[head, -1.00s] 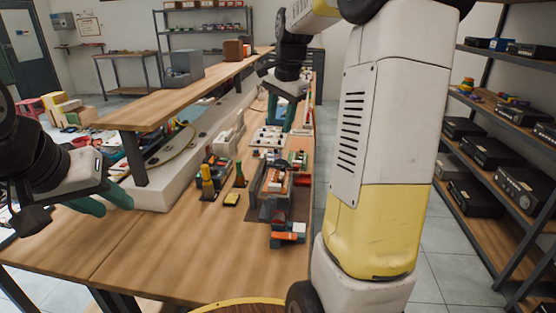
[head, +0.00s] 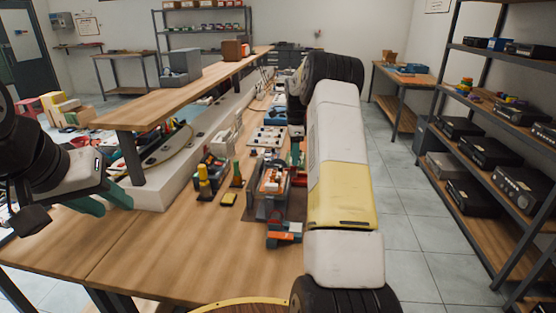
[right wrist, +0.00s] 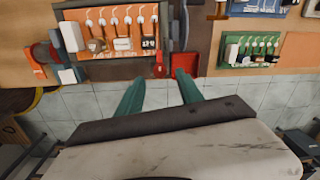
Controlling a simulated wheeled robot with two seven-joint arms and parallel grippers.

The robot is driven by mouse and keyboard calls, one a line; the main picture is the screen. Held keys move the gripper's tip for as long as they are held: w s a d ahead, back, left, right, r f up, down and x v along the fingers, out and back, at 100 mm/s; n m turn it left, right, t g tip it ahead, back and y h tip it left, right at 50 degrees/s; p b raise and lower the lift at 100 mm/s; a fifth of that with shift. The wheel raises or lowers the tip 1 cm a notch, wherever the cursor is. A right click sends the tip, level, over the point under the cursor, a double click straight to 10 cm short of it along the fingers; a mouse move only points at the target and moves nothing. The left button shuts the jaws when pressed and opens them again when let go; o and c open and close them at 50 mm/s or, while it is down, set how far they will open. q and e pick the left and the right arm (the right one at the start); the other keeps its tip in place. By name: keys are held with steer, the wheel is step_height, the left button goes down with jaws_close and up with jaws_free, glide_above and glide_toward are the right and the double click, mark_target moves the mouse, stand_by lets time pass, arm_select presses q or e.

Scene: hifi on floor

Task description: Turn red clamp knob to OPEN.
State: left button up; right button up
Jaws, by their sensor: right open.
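In the right wrist view, a small red knob (right wrist: 158,70) sits at the lower right corner of the grey clamp fixture (right wrist: 168,40), which holds an orange board (right wrist: 125,38). My right gripper (right wrist: 159,77) is open and empty, its two teal fingers pointing toward the knob, one on each side of it in the picture. Whether they touch it cannot be told. In the head view the fixture (head: 258,205) stands on the bench, partly hidden by my right arm, which also covers the right gripper. My left gripper (head: 104,204) is open and empty at the left.
A red tray (right wrist: 185,62) lies just right of the knob. A green board (right wrist: 255,50) lies further right. Bottles (head: 204,185) and a yellow block (head: 229,199) stand left of the fixture. The front of the wooden bench (head: 180,260) is clear. Shelving (head: 480,150) stands at the right.

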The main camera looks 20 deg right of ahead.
mark_target(294, 167)
steer(key=shift+f, duration=1.85)
jaws_close()
